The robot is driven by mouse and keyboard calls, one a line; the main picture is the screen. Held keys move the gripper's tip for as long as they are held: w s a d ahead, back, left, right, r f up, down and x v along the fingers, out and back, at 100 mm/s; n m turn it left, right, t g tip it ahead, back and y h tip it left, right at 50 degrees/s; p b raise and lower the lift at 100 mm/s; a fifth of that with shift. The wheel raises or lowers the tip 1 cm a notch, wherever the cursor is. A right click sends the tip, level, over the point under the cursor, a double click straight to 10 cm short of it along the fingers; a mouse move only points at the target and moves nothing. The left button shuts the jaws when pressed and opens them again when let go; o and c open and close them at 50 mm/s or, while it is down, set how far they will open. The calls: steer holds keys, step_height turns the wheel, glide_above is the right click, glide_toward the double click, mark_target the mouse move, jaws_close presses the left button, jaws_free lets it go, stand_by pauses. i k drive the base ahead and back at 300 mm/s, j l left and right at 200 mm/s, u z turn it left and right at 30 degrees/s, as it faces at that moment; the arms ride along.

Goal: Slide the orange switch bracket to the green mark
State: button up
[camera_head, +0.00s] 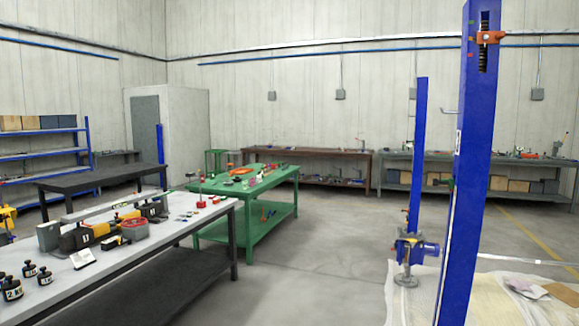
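The orange switch bracket (488,38) sits near the top of the tall blue column (472,150) at the right. It is across a dark vertical slot (484,58) with a threaded screw in it, and the slot shows above and below the bracket. My gripper is not in view.
A second blue post (418,150) with a blue motor (418,250) at its foot stands left of the column. A grey table (190,235) with weights and tools fills the left front. A green table (270,190) stands behind it. Floor between tables and column is clear.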

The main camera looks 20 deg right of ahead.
mark_target(494, 37)
steer(key=z, duration=1.45)
